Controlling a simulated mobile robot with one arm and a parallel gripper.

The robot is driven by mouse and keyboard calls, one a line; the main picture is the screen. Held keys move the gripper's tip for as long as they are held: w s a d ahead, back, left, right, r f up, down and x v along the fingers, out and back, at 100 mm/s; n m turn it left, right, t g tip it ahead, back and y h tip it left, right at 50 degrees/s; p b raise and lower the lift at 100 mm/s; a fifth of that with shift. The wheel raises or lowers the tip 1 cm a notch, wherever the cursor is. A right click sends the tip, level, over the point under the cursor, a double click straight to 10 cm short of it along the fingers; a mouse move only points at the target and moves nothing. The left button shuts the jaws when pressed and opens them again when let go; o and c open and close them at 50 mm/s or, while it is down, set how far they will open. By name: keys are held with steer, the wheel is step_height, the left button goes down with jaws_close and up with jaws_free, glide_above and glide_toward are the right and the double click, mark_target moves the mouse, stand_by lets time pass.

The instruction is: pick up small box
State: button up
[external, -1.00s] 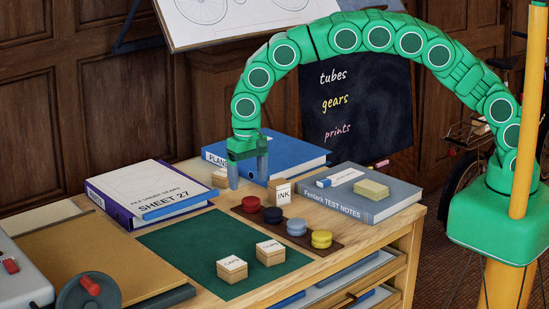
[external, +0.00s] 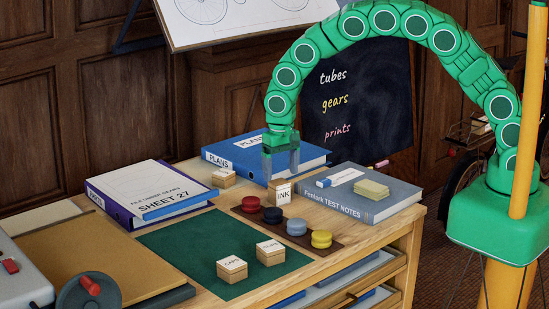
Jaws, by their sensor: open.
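Several small boxes stand on the table. A small box marked INK (external: 280,194) stands upright near the back edge of the dark brown strip. Another small box (external: 223,178) with a white top sits behind it to the left, beside the blue PLANS book. A small box marked CAPS (external: 232,269) and one marked TUBES (external: 270,253) sit on the green mat. My gripper (external: 281,172) is open, pointing down, its fingers just above or behind the INK box. I cannot tell the exact depth between them. The gripper is empty.
The blue PLANS book (external: 240,154) lies behind the gripper. The grey TEST NOTES book (external: 362,194) lies to the right with a pale block (external: 371,189) on it. Red, dark, blue and yellow discs sit on the brown strip (external: 328,248). The green mat (external: 190,250) has free room.

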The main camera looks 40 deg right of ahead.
mark_target(279, 182)
step_height(279, 182, down, 5)
steer(key=shift+w+a+r, duration=0.1)
steer(key=shift+w+a, duration=0.05)
steer(key=c, duration=1.1)
steer(key=shift+r, duration=0.15)
